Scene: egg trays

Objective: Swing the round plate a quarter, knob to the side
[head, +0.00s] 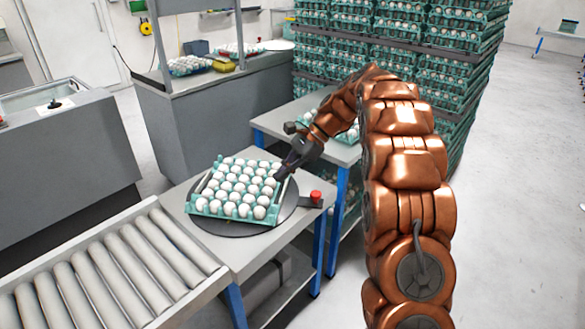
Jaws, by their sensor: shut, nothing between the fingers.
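The round plate (218,229) is a dark turntable disc on the grey table. A teal egg tray (203,208) full of white eggs (236,186) lies on it and covers most of it. The red knob (316,196) stands at the plate's right side, on a dark tab reaching out from the rim. My gripper (281,175) is at the tray's right edge, above the plate and left of the knob. It is shut and holds nothing. I cannot tell whether its tips touch the tray.
A roller conveyor (105,268) meets the table at the front left. A second blue-legged table (285,124) with another egg tray (347,133) stands behind. Tall stacks of egg trays (400,45) rise at the back. Open floor (515,200) lies to the right.

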